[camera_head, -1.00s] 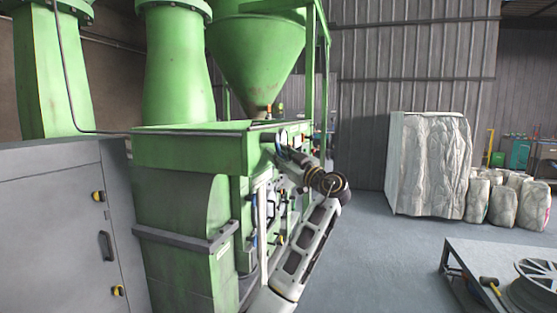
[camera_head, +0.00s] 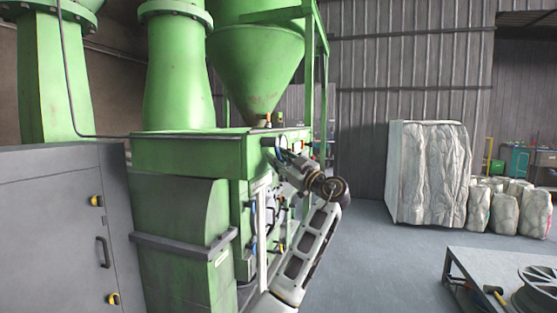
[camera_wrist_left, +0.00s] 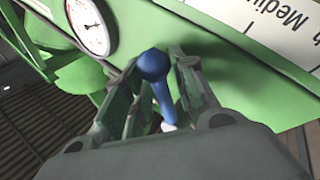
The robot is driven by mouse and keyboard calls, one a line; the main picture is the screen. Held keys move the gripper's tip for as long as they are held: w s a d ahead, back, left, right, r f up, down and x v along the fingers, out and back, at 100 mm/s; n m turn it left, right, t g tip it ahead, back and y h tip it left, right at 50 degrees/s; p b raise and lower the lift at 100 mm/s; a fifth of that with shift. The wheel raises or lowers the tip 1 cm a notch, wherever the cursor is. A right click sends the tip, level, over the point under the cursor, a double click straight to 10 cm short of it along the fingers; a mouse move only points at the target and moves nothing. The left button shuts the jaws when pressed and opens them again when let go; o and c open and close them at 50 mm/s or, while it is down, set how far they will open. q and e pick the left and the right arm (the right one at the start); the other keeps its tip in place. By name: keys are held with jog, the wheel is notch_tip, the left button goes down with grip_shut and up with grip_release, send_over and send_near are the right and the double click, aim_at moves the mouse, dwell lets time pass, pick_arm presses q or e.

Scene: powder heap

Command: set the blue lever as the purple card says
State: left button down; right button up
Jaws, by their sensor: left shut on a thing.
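The blue lever (camera_wrist_left: 163,100) shows in the left wrist view, with a round blue knob on top and a pale foot. My left gripper (camera_wrist_left: 154,64) has its two fingers on either side of it and is shut on it. In the head view my left gripper (camera_head: 279,154) is at the side of the green machine (camera_head: 185,155), small and partly hidden by my own arm, so the lever cannot be made out there. A white scale plate (camera_wrist_left: 275,22) beside the lever reads "Medium", with another word cut off. I see no purple card. My right gripper is out of view.
A round gauge (camera_wrist_left: 88,25) sits near the lever. A grey cabinet (camera_head: 60,220) stands at the left. A wrapped stack (camera_head: 425,170) and several sacks (camera_head: 505,205) stand at the back right. A grey table (camera_head: 475,262) is at the lower right. The floor between is clear.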

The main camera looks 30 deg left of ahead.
pick_arm(q)
jog(key=shift+r, duration=0.1)
jog(key=c, duration=1.4)
grip_release()
jog(key=shift+c, duration=0.2)
jog(key=shift+d, duration=0.1)
jog(key=shift+s+d+f, duration=0.1)
jog(key=shift+d+f, duration=0.2)
jog(key=shift+d, duration=0.15)
jog(key=v, duration=1)
jog(key=shift+d, duration=0.35)
jog(key=shift+s+f, duration=0.1)
jog(key=shift+f, duration=0.05)
